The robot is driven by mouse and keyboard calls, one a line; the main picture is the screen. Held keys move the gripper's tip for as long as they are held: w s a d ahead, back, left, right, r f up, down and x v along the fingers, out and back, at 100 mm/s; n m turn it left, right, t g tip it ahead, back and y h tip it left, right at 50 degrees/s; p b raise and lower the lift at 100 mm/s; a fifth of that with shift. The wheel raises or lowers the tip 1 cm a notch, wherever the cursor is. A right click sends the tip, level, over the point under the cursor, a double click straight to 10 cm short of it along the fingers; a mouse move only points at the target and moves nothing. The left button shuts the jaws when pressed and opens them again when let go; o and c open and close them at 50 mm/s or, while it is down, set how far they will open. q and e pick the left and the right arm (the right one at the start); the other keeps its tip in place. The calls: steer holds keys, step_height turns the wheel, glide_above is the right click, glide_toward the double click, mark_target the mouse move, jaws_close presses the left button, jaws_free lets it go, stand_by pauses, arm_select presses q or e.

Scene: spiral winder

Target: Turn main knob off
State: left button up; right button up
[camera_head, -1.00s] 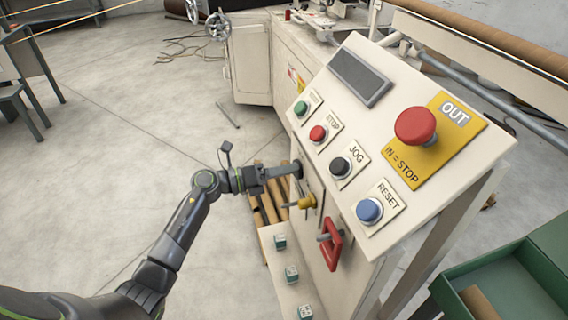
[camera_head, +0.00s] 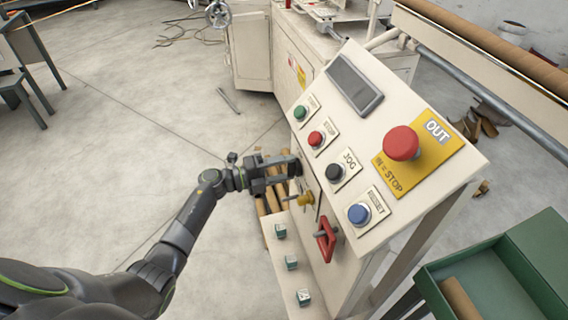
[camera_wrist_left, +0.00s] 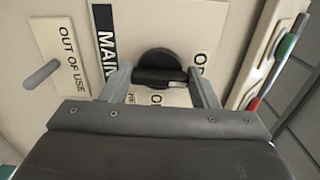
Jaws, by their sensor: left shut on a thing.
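The main knob (camera_wrist_left: 160,70) is a round black knob with a raised grip bar, on a white plate lettered "MAIN" on the cabinet front. It shows in the left wrist view; in the head view my gripper hides most of it. My left gripper (camera_wrist_left: 162,92) has its two fingers on either side of the knob's bar and is shut on it. In the head view the left gripper (camera_head: 292,170) reaches the cabinet's front face from the left, below the sloped control panel (camera_head: 365,125). The bar lies roughly crosswise in the wrist view. My right gripper is not in view.
A brass-coloured key or lever (camera_head: 304,200) and a red handle (camera_head: 326,240) stick out of the cabinet near the gripper. The panel carries green, red, black and blue buttons and a large red stop button (camera_head: 401,143). A green bin (camera_head: 500,255) stands at right.

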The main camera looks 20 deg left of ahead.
arm_select(q)
steer(key=shift+n, duration=0.3)
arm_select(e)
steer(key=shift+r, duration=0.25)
arm_select(q)
steer(key=o, duration=1)
steer(key=b+v, duration=0.2)
steer(key=v, duration=1.5)
steer(key=shift+s+a, duration=0.15)
steer(key=shift+a, duration=0.05)
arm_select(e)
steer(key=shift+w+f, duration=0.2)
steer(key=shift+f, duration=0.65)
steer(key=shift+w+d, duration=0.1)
